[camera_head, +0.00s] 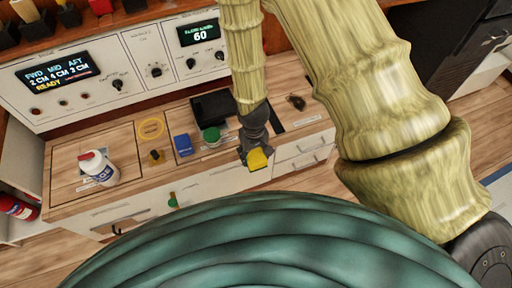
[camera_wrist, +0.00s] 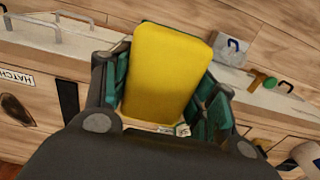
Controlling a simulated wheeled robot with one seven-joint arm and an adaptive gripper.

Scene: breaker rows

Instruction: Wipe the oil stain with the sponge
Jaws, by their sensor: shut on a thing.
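My gripper (camera_head: 253,150) is shut on a yellow sponge (camera_head: 258,160), near the front edge of the wooden counter (camera_head: 235,168). In the wrist view the sponge (camera_wrist: 162,72) fills the space between my dark green fingers (camera_wrist: 163,95). A small dark brown patch (camera_head: 297,102), which looks like the oil stain, lies on the counter behind and to the right of the sponge. A dark oval patch (camera_wrist: 15,110) also shows at the left edge of the wrist view, beside the HATCH label. The sponge is apart from the patch.
A white bottle with a red cap (camera_head: 98,168) stands on the counter's left. A control panel (camera_head: 135,60) rises behind. Drawer handles (camera_head: 307,161) stick out in front.

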